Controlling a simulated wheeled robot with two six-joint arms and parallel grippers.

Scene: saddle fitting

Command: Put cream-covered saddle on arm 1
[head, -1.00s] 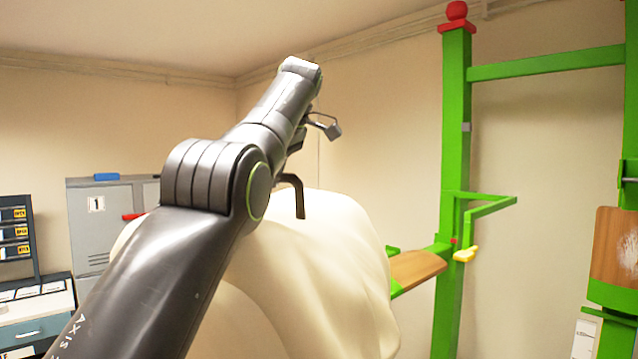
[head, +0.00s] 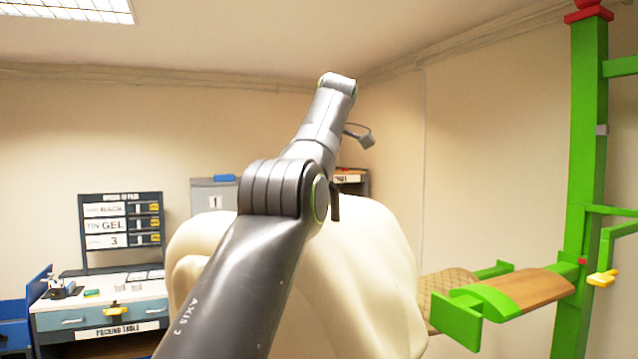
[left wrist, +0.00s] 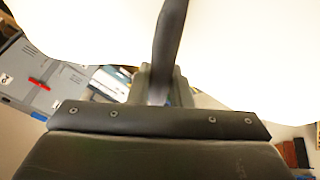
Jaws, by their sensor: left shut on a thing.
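The cream-covered saddle (head: 375,260) hangs as a large, smooth draped shape behind my left arm in the head view. Its pale cover also fills the top of the left wrist view (left wrist: 245,60). My left gripper (left wrist: 158,90) is shut on the saddle at a dark bar that runs up against the cover. In the head view my arm hides most of that grip. A green post (head: 588,130) at the right carries a green arm with a wooden top (head: 525,290), apart from the saddle. I cannot read a number on it. My right gripper is not in view.
A tan quilted thing (head: 447,288) sits beside the wooden-topped arm. A yellow piece (head: 602,278) juts from the post. A packing table (head: 110,303) and sign board (head: 122,230) stand left. A grey cabinet (head: 213,195) marked 1 stands behind the saddle.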

